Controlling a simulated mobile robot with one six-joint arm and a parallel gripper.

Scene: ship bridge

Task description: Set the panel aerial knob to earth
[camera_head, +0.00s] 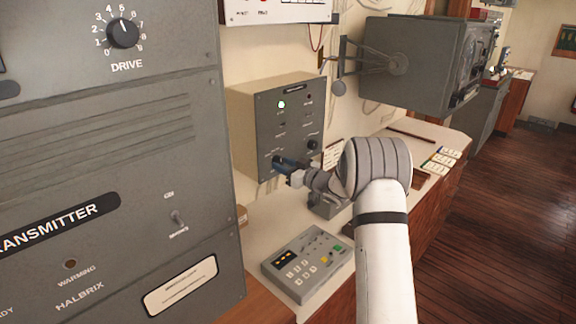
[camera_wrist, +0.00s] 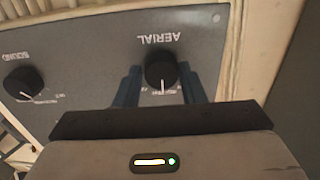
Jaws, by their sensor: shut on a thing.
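The aerial knob (camera_wrist: 162,72) is a round black knob with a white pointer line, under the label AERIAL, which appears upside down in the wrist view. The pointer points down in that picture, toward my gripper's body. The position labels beside it are partly hidden by my fingers and too small to read. My gripper (camera_wrist: 160,85) has its two blue fingers on either side of the knob, shut on it.
A second black knob (camera_wrist: 24,82), labelled SOUND, sits beside it on the same panel. A keypad unit (camera_head: 307,262) lies on the desk below. The large transmitter cabinet (camera_head: 110,130) stands close on the left. A grey monitor housing (camera_head: 415,65) is mounted at the upper right.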

